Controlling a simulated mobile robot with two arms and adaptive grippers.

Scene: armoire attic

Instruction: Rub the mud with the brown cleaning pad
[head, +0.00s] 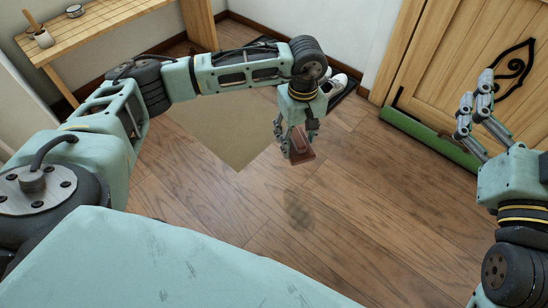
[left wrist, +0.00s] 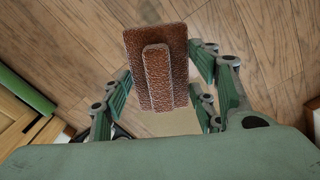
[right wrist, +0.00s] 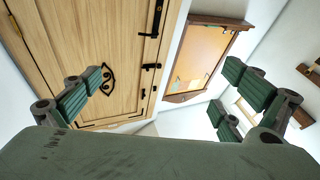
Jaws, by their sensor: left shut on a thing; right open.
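The brown cleaning pad (head: 300,146) is held in my left gripper (head: 298,132), which points down above the wooden floor. In the left wrist view the pad (left wrist: 175,48) shows its flat base and raised handle, with the fingers on both sides of it. The mud (head: 299,210) is a dark smudge on the floorboards, nearer to me than the pad and apart from it in the picture. My right gripper (head: 476,106) is raised at the right, open and empty; its spread fingers also show in the right wrist view.
A beige mat (head: 225,130) lies on the floor behind the left gripper. A green strip (head: 415,132) runs along the foot of the wooden door (head: 435,65). White shoes (head: 338,82) stand on a dark tray near the back wall. A wooden table (head: 100,30) is at upper left. Floor around the mud is clear.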

